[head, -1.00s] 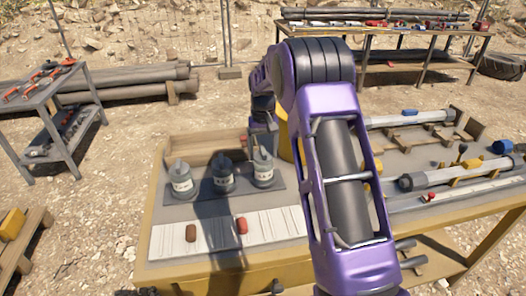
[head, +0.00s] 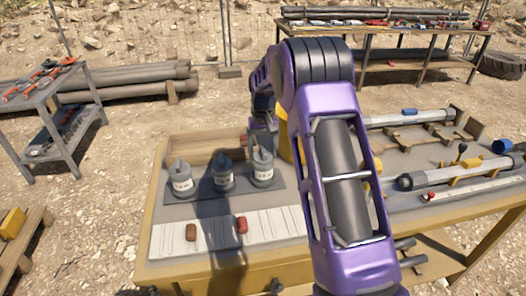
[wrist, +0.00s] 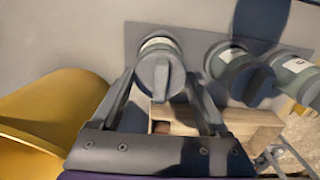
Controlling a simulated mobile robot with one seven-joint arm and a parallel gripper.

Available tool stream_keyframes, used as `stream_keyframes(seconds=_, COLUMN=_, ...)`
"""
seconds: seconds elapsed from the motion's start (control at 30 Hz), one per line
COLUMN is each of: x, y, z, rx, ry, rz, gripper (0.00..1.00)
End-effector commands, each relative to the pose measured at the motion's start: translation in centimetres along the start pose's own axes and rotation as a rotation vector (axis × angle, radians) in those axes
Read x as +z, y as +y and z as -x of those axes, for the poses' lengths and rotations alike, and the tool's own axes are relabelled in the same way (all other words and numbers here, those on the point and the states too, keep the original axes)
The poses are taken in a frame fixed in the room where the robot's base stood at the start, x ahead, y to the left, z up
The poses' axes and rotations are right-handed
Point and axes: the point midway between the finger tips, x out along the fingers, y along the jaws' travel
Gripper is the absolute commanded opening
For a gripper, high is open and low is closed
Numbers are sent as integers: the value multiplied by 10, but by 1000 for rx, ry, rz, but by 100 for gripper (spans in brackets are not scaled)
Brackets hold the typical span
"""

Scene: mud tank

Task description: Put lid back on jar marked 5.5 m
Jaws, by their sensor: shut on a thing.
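Three grey jars with white labels stand in a row on a dark mat (head: 205,200): a left jar (head: 182,185), a middle jar (head: 223,180) and a right jar (head: 262,175). The label writing is too small to read surely. In the wrist view, my gripper (wrist: 160,80) is shut on a round grey lid (wrist: 152,72) with a raised bar handle. The lid overlaps the nearest jar (wrist: 158,43), apparently the right one; I cannot tell whether it is seated. The other two jars show lids on top.
A wooden box (head: 190,150) lies behind the jars. A white slatted board (head: 170,240) in front bears a brown piece (head: 191,232) and a red piece (head: 241,225). A yellow curved object (wrist: 50,105) is beside my gripper. Pipes (head: 450,172) lie on the right.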

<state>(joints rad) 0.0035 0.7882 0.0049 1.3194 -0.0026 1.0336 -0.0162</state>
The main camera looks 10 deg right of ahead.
Motion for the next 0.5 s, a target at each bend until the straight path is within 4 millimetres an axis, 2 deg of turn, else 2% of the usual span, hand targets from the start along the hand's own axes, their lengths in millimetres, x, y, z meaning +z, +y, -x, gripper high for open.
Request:
stream_keyframes(seconds=0.3, x=0, y=0, z=0, rx=0, ry=0, rz=0, gripper=26)
stream_keyframes(seconds=0.33, x=0, y=0, z=0, rx=0, ry=0, rz=0, gripper=80)
stream_keyframes(seconds=0.43, x=0, y=0, z=0, rx=0, ry=0, rz=0, gripper=98)
stream_keyframes(seconds=0.5, x=0, y=0, z=0, rx=0, ry=0, rz=0, gripper=100)
